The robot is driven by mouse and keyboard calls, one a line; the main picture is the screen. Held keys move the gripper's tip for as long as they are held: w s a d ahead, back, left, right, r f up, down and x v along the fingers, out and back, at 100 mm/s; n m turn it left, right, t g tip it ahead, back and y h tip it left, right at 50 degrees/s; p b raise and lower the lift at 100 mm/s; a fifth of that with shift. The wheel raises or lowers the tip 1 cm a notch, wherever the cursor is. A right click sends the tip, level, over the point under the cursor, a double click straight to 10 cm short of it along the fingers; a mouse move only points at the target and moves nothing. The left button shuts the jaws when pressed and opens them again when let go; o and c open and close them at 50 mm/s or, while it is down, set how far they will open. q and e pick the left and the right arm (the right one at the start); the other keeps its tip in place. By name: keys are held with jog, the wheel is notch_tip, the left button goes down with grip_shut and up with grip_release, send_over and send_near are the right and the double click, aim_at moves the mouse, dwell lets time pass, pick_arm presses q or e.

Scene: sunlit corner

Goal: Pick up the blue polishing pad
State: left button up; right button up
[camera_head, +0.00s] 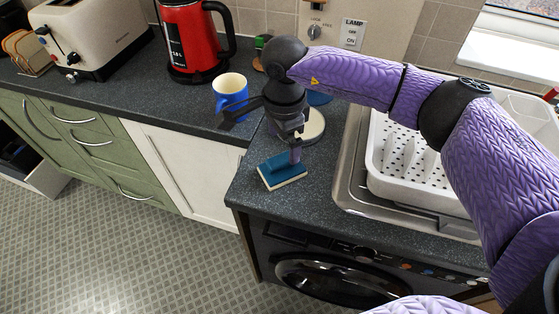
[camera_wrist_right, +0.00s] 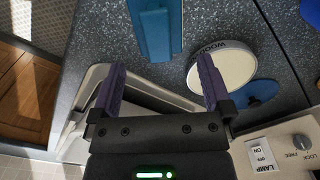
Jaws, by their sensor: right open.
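The blue polishing pad (camera_head: 284,170) lies on the dark speckled worktop near its front edge. It has a blue top and a pale underside. My right gripper (camera_head: 296,150) points down over the pad, and one purple finger overlaps its back edge in the head view. In the right wrist view my right gripper (camera_wrist_right: 160,78) is open and empty, with its fingers apart. The pad (camera_wrist_right: 156,32) shows there at the top, beyond the fingertips and roughly between their lines. I cannot tell whether a finger touches it. My left gripper is not in view.
A round pale-topped tin (camera_wrist_right: 222,66) and a blue disc (camera_wrist_right: 258,92) sit close by the pad. A blue mug (camera_head: 231,103), red kettle (camera_head: 190,45) and toaster (camera_head: 88,35) stand left. A white dish rack (camera_head: 405,192) is right. Worktop left of the pad's front is clear.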

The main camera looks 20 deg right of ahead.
aim_at(282, 159)
notch_tip(282, 159, down, 7)
jog(key=shift+s+a+r+b, duration=0.1)
jog(key=shift+s+r+b, duration=0.05)
jog(key=shift+b, duration=0.2)
jog(key=c, duration=1)
notch_tip(282, 159, up, 9)
jog(key=shift+r+p, duration=0.2)
jog(key=shift+p, duration=0.6)
jog(key=shift+r, duration=0.4)
jog(key=shift+s+r+n, duration=0.1)
jog(key=shift+s+n, duration=0.2)
jog(key=shift+n, duration=0.5)
jog(key=s+n, duration=0.2)
jog(key=n, duration=0.2)
jog(key=s+d+r+n, duration=0.1)
jog(key=s+n, duration=0.1)
jog(key=n, duration=0.3)
jog(key=s+d+r+n, duration=0.1)
jog(key=s+n, duration=0.2)
jog(key=n, duration=0.2)
jog(key=shift+d, duration=0.1)
